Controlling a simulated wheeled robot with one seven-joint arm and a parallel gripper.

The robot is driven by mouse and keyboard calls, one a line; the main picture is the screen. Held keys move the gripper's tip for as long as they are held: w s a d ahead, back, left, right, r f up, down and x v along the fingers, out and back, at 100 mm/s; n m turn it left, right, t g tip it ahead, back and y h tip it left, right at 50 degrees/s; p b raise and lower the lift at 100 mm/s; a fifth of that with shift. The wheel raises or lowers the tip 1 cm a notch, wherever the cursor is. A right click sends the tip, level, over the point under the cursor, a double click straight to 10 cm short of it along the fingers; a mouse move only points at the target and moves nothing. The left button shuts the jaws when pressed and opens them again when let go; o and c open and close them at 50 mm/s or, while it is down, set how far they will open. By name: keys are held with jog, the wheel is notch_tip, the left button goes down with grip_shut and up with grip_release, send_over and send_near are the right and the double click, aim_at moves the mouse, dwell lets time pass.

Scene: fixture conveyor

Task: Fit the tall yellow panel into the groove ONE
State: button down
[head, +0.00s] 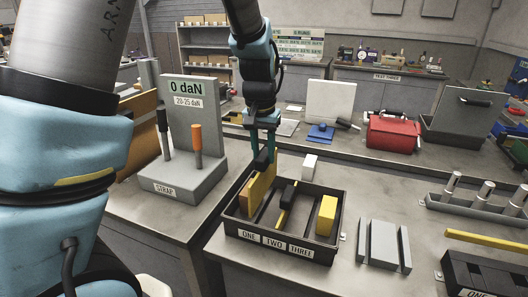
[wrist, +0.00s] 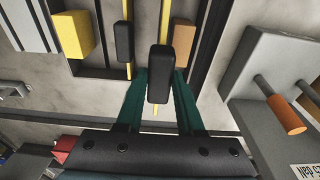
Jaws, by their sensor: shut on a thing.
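The tall yellow panel (head: 258,190) stands upright in the left part of the black tray (head: 325,252), behind the label ONE, rising well above the rim. The tray hides its foot, so I cannot tell whether it is seated in the groove. My gripper (head: 262,148) is above it, shut on its black handle. A thin yellow panel with a black handle (head: 288,192) stands in the middle, by TWO. A thick yellow block (head: 326,215) stands by THREE.
A grey strap stand (head: 185,185) with an orange-handled tool (head: 196,145) is close on the left. A white block (head: 309,167) stands behind the tray. A grey slotted fixture (head: 383,245) lies to the right. Bare bench shows between them.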

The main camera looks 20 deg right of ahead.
jog(key=b, duration=0.3)
send_over(264, 195)
jog(key=shift+w+d+f, duration=0.1)
jog(key=shift+w+f, duration=0.1)
jog(key=shift+f, duration=1.15)
jog(key=shift+w+f, duration=0.2)
jog(key=shift+f, duration=1.15)
jog(key=shift+f+b, duration=1.05)
jog(key=shift+f, duration=0.3)
jog(key=shift+c, duration=2.2)
grip_release()
jog(key=r, duration=0.3)
jog(key=r+b, duration=0.1)
jog(key=r, duration=0.3)
jog(key=s+a+r+b, duration=0.1)
jog(key=r, duration=0.2)
jog(key=shift+r, duration=0.35)
jog(key=s+a+f+n, duration=0.1)
jog(key=a+f+n, duration=0.2)
jog(key=a, duration=1.1)
jog(key=s+a+f+n, duration=0.1)
jog(key=a+f+n, duration=0.3)
jog(key=a, duration=1)
notch_tip(264, 195, down, 3)
jog(key=shift+s+a+r+t+y, duration=0.15)
jog(key=shift+s+a+t+y, duration=0.15)
jog(key=shift+a+y, duration=0.1)
